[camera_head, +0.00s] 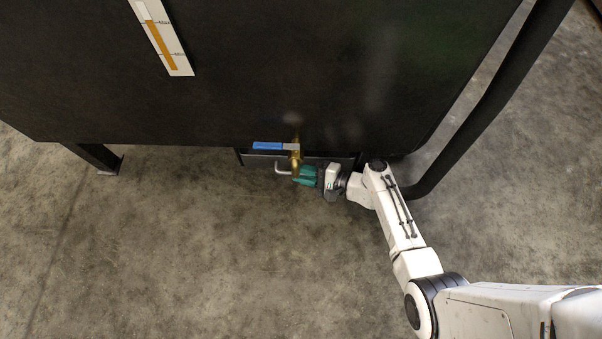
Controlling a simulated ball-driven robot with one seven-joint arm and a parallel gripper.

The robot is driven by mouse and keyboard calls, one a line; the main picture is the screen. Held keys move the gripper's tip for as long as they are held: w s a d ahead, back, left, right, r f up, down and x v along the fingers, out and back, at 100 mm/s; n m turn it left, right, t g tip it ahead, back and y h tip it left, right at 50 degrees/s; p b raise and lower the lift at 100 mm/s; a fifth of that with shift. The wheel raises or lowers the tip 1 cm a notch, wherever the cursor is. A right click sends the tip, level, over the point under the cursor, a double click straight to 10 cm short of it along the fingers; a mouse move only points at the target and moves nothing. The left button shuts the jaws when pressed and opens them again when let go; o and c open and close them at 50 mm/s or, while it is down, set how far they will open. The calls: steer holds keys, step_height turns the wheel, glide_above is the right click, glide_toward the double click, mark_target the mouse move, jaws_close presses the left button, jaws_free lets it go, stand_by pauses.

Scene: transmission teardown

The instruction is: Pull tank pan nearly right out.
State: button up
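The dark tank (250,90) fills the upper part of the view. The tank pan (258,159) is under its front edge, with only a dark strip of its front showing. A pale bent handle (282,169) sticks out from the pan's front. My gripper (296,174) comes in from the right, its teal fingers at the right end of the handle and just below the brass valve. The fingers overlap the handle in the picture, and whether they are closed on it is too small to tell. The rest of the pan is hidden beneath the tank.
A brass drain valve (295,158) with a blue lever (268,146) hangs close above my gripper. A tank leg (98,158) stands at the left, and a thick black pipe (480,110) curves down at the right. The concrete floor (200,250) in front is clear.

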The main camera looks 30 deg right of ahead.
steer(key=shift+w+a, duration=0.1)
steer(key=shift+w, duration=0.1)
jaws_close()
stand_by(0.4)
